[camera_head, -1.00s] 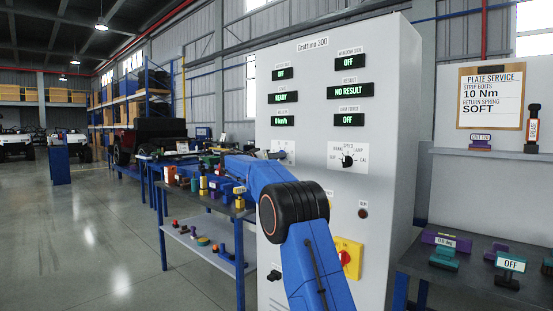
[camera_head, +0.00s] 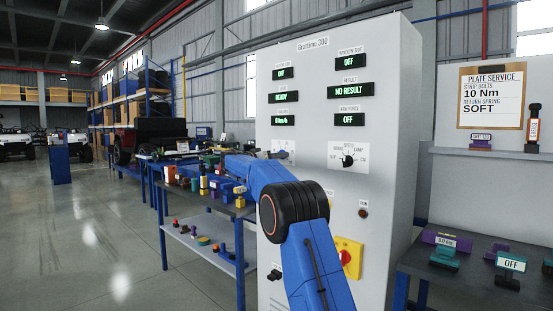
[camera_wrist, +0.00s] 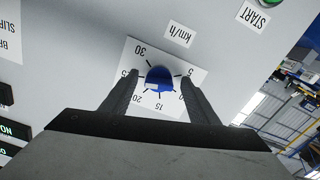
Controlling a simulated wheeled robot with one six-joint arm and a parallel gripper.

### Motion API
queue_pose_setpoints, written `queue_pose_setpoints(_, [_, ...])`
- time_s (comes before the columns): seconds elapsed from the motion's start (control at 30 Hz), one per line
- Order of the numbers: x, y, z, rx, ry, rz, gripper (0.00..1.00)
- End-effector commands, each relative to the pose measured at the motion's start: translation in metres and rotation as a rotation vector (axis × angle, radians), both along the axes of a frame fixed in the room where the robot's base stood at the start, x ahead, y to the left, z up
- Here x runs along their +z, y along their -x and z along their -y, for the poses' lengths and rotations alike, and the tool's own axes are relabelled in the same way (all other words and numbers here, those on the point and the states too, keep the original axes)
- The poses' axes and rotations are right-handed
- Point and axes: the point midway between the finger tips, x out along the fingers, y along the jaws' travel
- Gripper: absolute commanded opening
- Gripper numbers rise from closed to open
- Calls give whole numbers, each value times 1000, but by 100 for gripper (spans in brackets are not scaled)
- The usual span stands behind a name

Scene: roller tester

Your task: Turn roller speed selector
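A round blue knob (camera_wrist: 160,78) sits on a white dial plate (camera_wrist: 190,103) with numbers from 5 to 30, upside down in the wrist view, beside a km/h label (camera_wrist: 178,34). My gripper (camera_wrist: 159,77) is open, with one finger on each side of the knob. A gap shows at the left finger; whether the right finger touches is unclear. Which number the knob points to is hard to read. In the head view this dial is mostly hidden by my gripper (camera_head: 270,154). The speed display (camera_head: 283,121) on the grey cabinet (camera_head: 310,225) reads 0 km/h.
A black mode knob (camera_head: 348,161) with its own plate is to the right. A red-and-yellow switch (camera_head: 347,257) is lower down. A START label (camera_wrist: 254,16) is near the dial. A cluttered table (camera_head: 215,203) stands left and a shelf with labelled parts (camera_head: 480,270) right.

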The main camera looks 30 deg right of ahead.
Motion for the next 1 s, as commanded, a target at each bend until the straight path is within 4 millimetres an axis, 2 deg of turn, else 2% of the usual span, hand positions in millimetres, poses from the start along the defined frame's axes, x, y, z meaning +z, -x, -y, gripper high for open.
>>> queue_pose_setpoints(0.27, [1, 3, -10, 2, 0, 1, 55])
queue_pose_setpoints(1.0, [0, 50, -139, 2, 0, 0, 55])
